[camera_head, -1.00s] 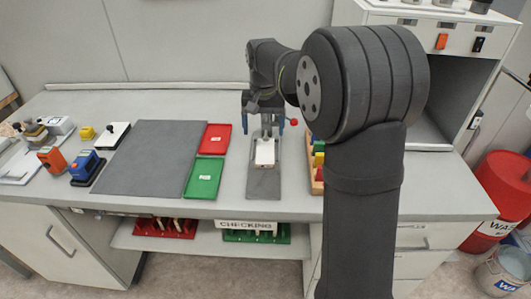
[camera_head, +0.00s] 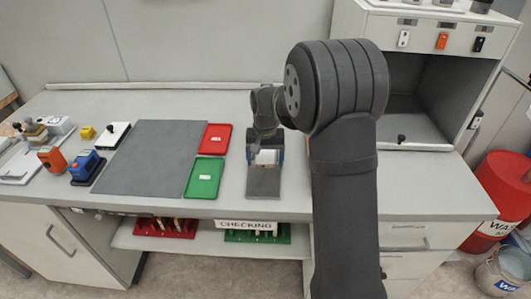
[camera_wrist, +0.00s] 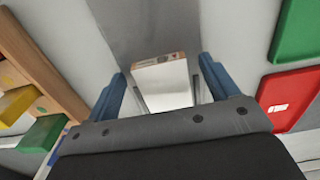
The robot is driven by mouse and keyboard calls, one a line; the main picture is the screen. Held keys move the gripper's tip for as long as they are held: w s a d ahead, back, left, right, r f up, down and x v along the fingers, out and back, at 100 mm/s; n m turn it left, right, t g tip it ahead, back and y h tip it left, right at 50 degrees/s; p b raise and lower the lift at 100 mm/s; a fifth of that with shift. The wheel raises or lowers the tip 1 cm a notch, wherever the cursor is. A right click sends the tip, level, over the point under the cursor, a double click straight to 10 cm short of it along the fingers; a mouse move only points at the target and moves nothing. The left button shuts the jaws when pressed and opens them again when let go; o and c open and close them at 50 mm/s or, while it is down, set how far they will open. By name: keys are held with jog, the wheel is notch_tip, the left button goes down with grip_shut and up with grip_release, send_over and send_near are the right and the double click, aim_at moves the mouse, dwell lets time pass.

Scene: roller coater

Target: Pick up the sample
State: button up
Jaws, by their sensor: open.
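The sample looks like a white block (camera_head: 266,157) with a thin brownish end, lying on a grey plate (camera_head: 263,187) on the bench. It also shows in the wrist view (camera_wrist: 163,82), where its near part is hidden by my gripper body. My gripper (camera_head: 265,155) is over the sample in the head view. In the wrist view my gripper (camera_wrist: 161,80) has its two blue fingers apart, one on each side of the sample, with a visible gap on both sides. Whether the fingertips reach down beside it cannot be told.
A green tray (camera_head: 204,178) and a red tray (camera_head: 215,138) lie left of the plate, then a large grey mat (camera_head: 150,157). In the wrist view a wooden rack (camera_wrist: 40,62) with coloured blocks stands close at left. An open cabinet (camera_head: 412,92) is at right.

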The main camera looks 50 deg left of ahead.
jog(key=c, duration=1.1)
jog(key=shift+r, duration=0.15)
